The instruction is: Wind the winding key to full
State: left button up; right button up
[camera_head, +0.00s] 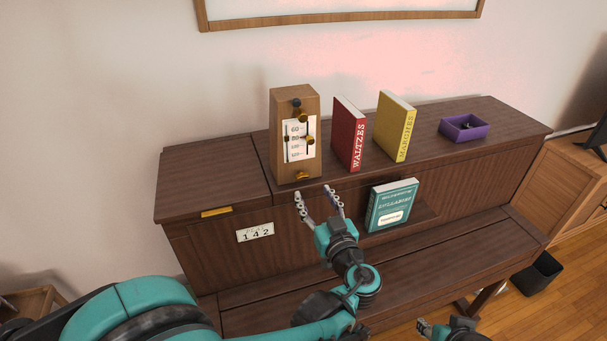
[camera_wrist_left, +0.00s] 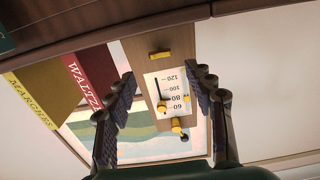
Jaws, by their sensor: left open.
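A wooden metronome (camera_head: 283,140) stands upright on the piano top. A brass wing-shaped piece (camera_head: 303,176), which looks like the winding key, is low on its front; it lies crosswise. It also shows in the left wrist view (camera_wrist_left: 160,55), where the metronome appears upside down. A white scale (camera_head: 299,152) and brass knobs are above it. My left gripper (camera_head: 315,197) is open and empty, just in front of and below the key, apart from it. Its fingers (camera_wrist_left: 165,88) frame the metronome in the wrist view. My right gripper (camera_head: 436,328) is partly visible at the bottom edge.
A red book (camera_head: 350,135) and a yellow book (camera_head: 395,128) stand right of the metronome. A purple tray (camera_head: 464,128) is farther right. A teal book (camera_head: 391,205) leans on the ledge right of my left gripper. A number plate (camera_head: 255,233) is on the front.

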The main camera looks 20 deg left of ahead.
aim_at(304, 178)
pick_arm(q)
jog(key=x, duration=0.7)
jog(key=shift+w+a, duration=0.2)
jog(key=shift+w, duration=0.05)
jog(key=c, duration=1.1)
